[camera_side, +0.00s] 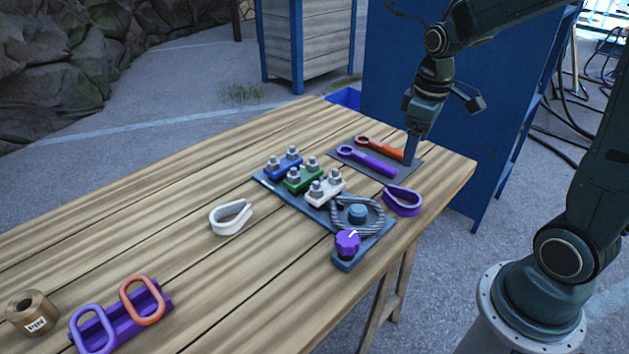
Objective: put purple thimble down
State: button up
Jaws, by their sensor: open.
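The purple thimble (403,201), a teardrop-shaped loop, lies on the wooden table near its right edge, beside the dark base plate (375,238). It is apart from my gripper. My gripper (411,158) is open and points down over the right end of the grey mat (407,171), behind the thimble in the picture. Its fingers are seen edge-on, close to the end of the orange wrench (379,147); I cannot tell whether they touch it. A white thimble (231,217) lies left of the plate.
A purple wrench (367,161) lies on the mat. The plate carries blue, green (303,178) and white clamps, a coiled wire rope (342,217) and a purple knob (347,243). A purple holder (122,318) with two links and a brown roll (32,313) stand front left. The table's middle left is clear.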

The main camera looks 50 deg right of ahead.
jog(key=s+a+r+m+t, duration=0.2)
jog(key=s+a+r+t, duration=0.2)
jog(key=s+a+r, duration=0.5)
jog(key=s+a, duration=0.1)
jog(key=s, duration=0.3)
jog(key=shift+r+m+t, duration=0.15)
jog(key=shift+m+t, duration=0.15)
jog(key=shift+t, duration=0.1)
